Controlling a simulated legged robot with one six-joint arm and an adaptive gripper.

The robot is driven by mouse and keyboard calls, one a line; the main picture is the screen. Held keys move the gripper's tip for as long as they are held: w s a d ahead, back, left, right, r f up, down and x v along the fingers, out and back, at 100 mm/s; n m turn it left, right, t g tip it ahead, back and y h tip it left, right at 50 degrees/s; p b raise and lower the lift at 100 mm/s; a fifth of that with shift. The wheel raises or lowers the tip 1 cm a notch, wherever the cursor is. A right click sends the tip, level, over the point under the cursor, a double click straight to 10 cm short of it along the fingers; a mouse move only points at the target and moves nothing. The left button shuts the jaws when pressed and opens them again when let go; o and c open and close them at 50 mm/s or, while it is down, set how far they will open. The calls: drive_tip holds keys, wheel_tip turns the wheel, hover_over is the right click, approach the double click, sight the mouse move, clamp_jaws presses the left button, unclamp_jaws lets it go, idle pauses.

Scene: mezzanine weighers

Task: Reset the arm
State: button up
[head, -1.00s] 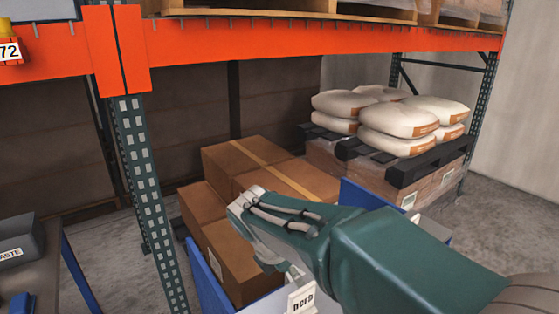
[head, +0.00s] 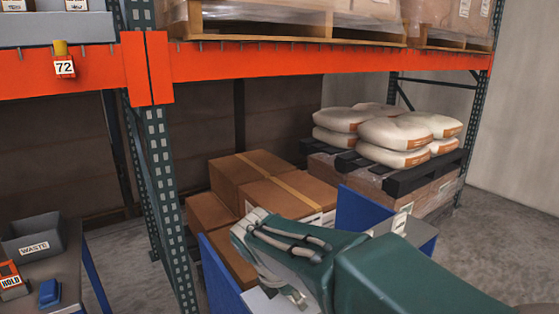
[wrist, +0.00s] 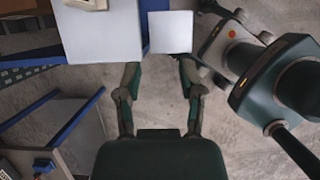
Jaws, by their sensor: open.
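In the wrist view my gripper (wrist: 160,75) is open and empty. Its two fingers stand apart, with bare concrete floor between them and a white square plate (wrist: 170,32) beyond their tips. In the head view my green arm (head: 395,270) is folded across the lower middle, in front of brown cartons and blue panels. I cannot clearly make out the fingertips there.
Brown cartons (head: 245,170) and white sacks on a pallet (head: 425,170) stand under an orange rack beam (head: 270,62). A rack post (head: 165,190) is left of centre. A table with a grey WASTE bin (head: 35,240) is lower left. Floor shows at right.

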drive_tip(key=s+d+r+m+t+y, duration=0.1)
drive_tip(key=s+d+m+y, duration=0.1)
drive_tip(key=s+d+m, duration=0.4)
drive_tip(key=s+d+r+m+t+y, duration=0.1)
drive_tip(key=s+d+m, duration=0.5)
drive_tip(key=s+m, duration=0.6)
drive_tip(key=m+t, duration=0.1)
drive_tip(key=m, duration=0.5)
drive_tip(key=shift+d+r+m+y, duration=0.25)
drive_tip(key=shift+d+m+y, duration=0.05)
drive_tip(key=shift+m+y, duration=0.1)
